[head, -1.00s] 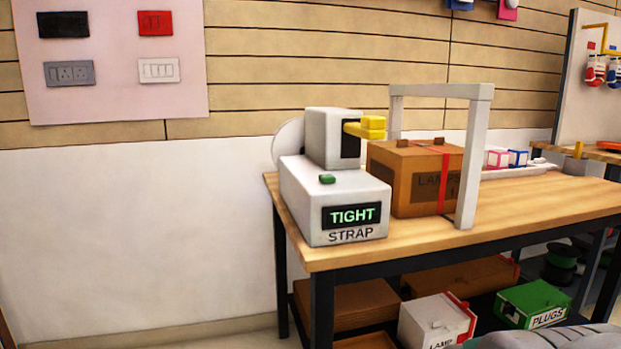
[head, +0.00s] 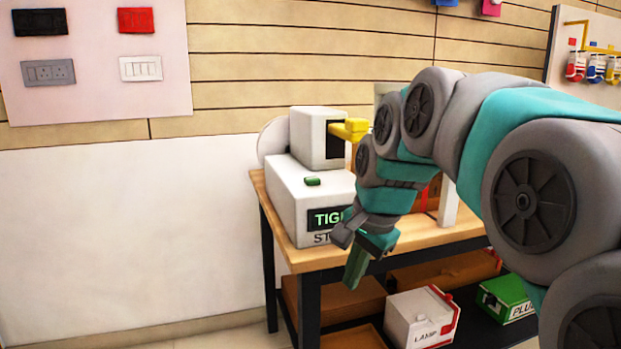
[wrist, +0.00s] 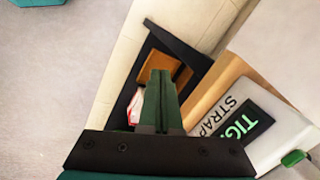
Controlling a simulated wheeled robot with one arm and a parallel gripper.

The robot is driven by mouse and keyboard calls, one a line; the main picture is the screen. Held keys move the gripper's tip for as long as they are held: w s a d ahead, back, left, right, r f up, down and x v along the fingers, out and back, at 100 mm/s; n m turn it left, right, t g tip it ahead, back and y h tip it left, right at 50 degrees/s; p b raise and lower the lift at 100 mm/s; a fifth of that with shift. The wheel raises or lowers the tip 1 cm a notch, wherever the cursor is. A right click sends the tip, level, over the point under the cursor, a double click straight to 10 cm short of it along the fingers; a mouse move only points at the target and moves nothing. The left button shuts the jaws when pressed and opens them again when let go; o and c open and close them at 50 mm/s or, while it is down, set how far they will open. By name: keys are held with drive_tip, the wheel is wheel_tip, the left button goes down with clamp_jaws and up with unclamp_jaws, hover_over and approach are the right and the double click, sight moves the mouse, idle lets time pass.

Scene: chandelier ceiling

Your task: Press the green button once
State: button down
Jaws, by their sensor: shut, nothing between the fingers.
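In the wrist view the green button (wrist: 293,158) is at the lower right edge, on the machine (wrist: 285,135) above the STRAP label. My gripper (head: 353,280) hangs in front of the machine, below and to the right of the button, apart from it. Its green fingers (wrist: 160,85) are shut together and empty, pointing past the table's front edge.
The wooden table (head: 425,232) carries the machine and a brown box (head: 433,192), mostly hidden behind my arm. A yellow arm (head: 350,129) sticks out of the machine. A white box (head: 422,318) and a green box (head: 505,298) stand on the lower shelf. Floor left of the table is clear.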

drive_tip(key=w+a+r+m+t, duration=0.1)
drive_tip(key=w+r+m, duration=0.1)
drive_tip(key=w+r, duration=0.2)
drive_tip(key=w+a+r+m+t+y+p, duration=0.1)
drive_tip(key=w+r, duration=0.2)
drive_tip(key=r, duration=0.1)
drive_tip(key=w+a+r+m, duration=0.1)
drive_tip(key=w+r+m, duration=0.1)
drive_tip(key=w+r, duration=0.2)
drive_tip(key=shift+w+a+r+m+t, duration=0.15)
drive_tip(key=shift+w+r+m+t, duration=0.15)
drive_tip(key=shift+w+r+t, duration=0.1)
drive_tip(key=w+a+r+m+t+y+p, duration=0.1)
drive_tip(key=w+a+r+m+t+p, duration=0.1)
drive_tip(key=w+r+m, duration=0.4)
wheel_tip(320, 180, up, 5)
drive_tip(key=shift+w+f+t+y, duration=0.1)
drive_tip(key=shift+w+t+y, duration=0.2)
drive_tip(key=shift+w, duration=0.35)
drive_tip(key=shift+w+a+f, duration=0.1)
drive_tip(key=shift+f, duration=0.15)
